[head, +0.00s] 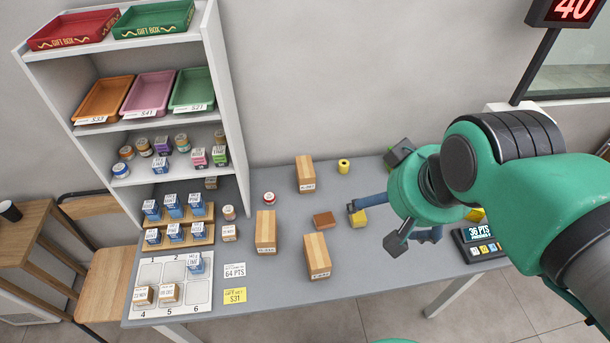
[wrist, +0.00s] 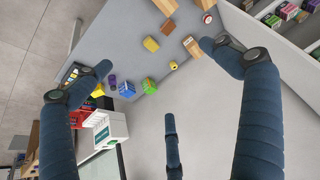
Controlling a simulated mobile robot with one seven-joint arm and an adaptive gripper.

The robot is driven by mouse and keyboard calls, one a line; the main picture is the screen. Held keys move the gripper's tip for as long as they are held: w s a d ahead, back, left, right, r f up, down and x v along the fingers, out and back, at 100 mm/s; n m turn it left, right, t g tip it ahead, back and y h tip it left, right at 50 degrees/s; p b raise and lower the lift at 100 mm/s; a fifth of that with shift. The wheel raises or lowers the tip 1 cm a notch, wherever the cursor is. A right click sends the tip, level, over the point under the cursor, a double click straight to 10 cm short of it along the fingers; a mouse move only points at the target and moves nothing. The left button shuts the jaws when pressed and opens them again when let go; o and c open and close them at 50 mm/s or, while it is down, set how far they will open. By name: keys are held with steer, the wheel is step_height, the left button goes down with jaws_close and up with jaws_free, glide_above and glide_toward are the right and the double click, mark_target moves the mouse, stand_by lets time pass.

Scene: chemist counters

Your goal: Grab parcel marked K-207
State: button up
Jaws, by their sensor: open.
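Three upright wooden-looking parcels with small white labels stand on the grey counter in the head view: a back one (head: 305,172), a left one (head: 264,228) and a front one (head: 316,253). Their labels are too small to read, so I cannot tell which is K-207. The back parcel also shows in the wrist view (wrist: 192,46), and the front one is at its top edge (wrist: 165,5). My gripper (head: 385,203) is open and empty above the counter, to the right of the parcels. Its spread fingers also show in the wrist view (wrist: 162,75).
A brown block (head: 324,220), a yellow cube (head: 358,219), a yellow roll (head: 343,165) and a red-white tin (head: 269,198) stand around the parcels. A white shelf unit (head: 226,110) with trays and small boxes is at left.

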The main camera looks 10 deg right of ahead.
steer(key=shift+w+r, duration=0.1)
steer(key=g+p, duration=0.6)
steer(key=p, duration=0.1)
glide_above(308, 166)
step_height(308, 166, down, 31)
steer(key=shift+w, duration=0.1)
steer(key=shift+f, duration=4.3)
